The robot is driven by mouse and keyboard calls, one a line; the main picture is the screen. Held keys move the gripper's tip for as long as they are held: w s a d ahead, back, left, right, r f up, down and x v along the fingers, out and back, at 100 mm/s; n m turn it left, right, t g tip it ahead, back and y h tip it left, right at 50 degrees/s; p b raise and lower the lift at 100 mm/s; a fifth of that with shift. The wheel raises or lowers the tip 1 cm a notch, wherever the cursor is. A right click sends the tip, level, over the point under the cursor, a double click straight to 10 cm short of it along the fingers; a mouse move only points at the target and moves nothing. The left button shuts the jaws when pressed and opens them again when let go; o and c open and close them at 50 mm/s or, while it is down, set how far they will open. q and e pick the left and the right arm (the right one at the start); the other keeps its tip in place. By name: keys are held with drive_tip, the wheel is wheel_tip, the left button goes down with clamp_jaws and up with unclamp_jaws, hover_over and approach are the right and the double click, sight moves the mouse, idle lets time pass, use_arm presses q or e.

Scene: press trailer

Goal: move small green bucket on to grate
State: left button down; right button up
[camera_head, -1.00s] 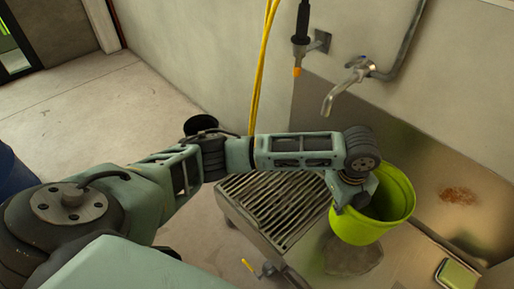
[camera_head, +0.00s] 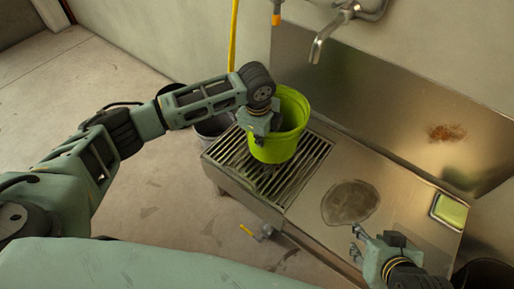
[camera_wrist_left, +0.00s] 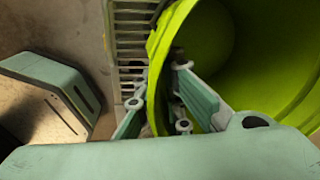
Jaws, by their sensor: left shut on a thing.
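The small green bucket (camera_head: 287,125) is upright over the slatted grate (camera_head: 232,154) in the head view. I cannot tell whether its base touches the slats. My left gripper (camera_head: 262,134) is shut on the bucket's near-left rim. In the left wrist view, the gripper's fingers (camera_wrist_left: 158,88) straddle the wall of the bucket (camera_wrist_left: 215,40), one inside and one outside. Part of the grate (camera_wrist_left: 132,35) shows beside it. My right gripper (camera_head: 356,242) is open and empty over the front of the steel counter.
A dark patch (camera_head: 350,202) marks the counter right of the grate. A green sponge in a dish (camera_head: 450,211) lies further right. A tap (camera_head: 328,34) juts from the wall above. A dark bucket (camera_head: 213,127) stands behind the grate's left end. A yellow-handled valve (camera_head: 252,233) sticks out in front.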

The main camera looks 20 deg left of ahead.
sight(258, 153)
use_arm(q)
drive_tip(key=shift+a+f, duration=0.5)
drive_tip(key=shift+a, duration=0.1)
wheel_tip(258, 153, down, 4)
drive_tip(key=shift+r+b, duration=0.25)
drive_tip(key=shift+b, duration=0.65)
drive_tip(key=shift+f, duration=0.1)
use_arm(e)
drive_tip(key=w+a+r+t+y, duration=0.1)
drive_tip(key=w+a+r+t, duration=0.2)
drive_tip(key=w+r+t, duration=0.2)
drive_tip(key=w+r, duration=0.2)
drive_tip(key=w, duration=0.1)
drive_tip(key=shift+y, duration=0.3)
use_arm(q)
drive_tip(key=c, duration=1.9)
unclamp_jaws()
drive_tip(key=shift+o, duration=0.2)
